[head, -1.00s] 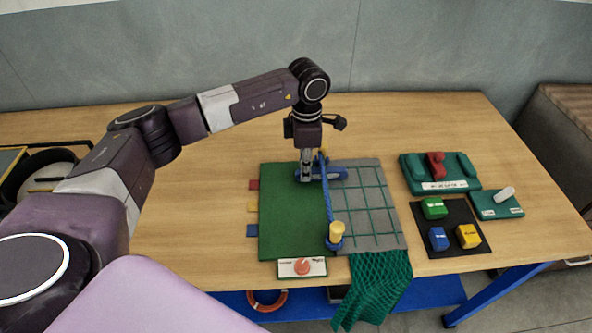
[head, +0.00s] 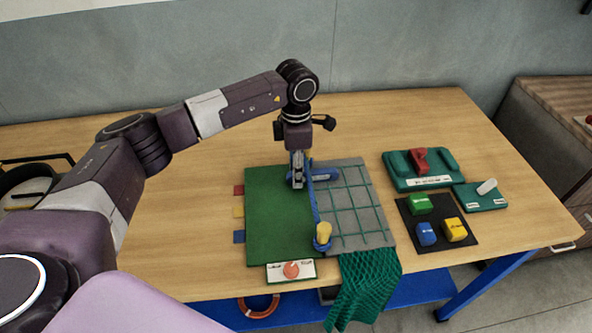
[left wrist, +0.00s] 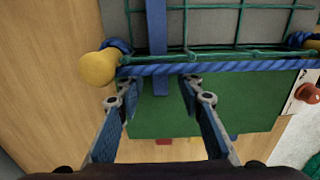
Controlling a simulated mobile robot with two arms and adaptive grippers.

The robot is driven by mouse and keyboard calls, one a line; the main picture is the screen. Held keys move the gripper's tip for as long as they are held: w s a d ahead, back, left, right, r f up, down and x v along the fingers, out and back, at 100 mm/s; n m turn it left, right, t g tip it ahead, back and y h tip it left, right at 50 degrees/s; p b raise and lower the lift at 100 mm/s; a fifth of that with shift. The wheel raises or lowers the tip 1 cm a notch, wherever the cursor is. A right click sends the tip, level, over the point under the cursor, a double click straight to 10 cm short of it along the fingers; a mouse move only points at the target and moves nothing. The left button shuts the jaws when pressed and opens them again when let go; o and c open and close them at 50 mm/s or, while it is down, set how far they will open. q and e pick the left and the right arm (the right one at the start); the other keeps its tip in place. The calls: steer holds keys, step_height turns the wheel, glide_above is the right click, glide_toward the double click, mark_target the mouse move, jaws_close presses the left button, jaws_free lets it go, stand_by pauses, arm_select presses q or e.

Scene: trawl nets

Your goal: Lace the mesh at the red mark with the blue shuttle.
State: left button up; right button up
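The grey mesh panel (head: 353,222) with green cords lies beside a green mat (head: 277,225). A blue rope (head: 315,205) runs along the panel's left edge, between yellow-topped pegs (head: 323,231). The blue shuttle (head: 327,174) lies across that edge at the far end of the panel. My left gripper (head: 298,184) points down over the shuttle's left end. In the left wrist view my left gripper (left wrist: 160,84) is open, with the shuttle (left wrist: 157,35) reaching toward the space between its fingers. A red tab (head: 239,190) shows at the mat's left edge. My right gripper is out of view.
Yellow (head: 238,211) and blue (head: 239,236) tabs follow the red one. A dial box (head: 291,271) sits at the front. Green netting (head: 366,288) hangs over the table edge. A black tray (head: 462,238) with blocks and two green fixtures stand right.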

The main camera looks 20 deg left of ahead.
arm_select(q)
step_height(320, 180, up, 12)
stand_by(0.6)
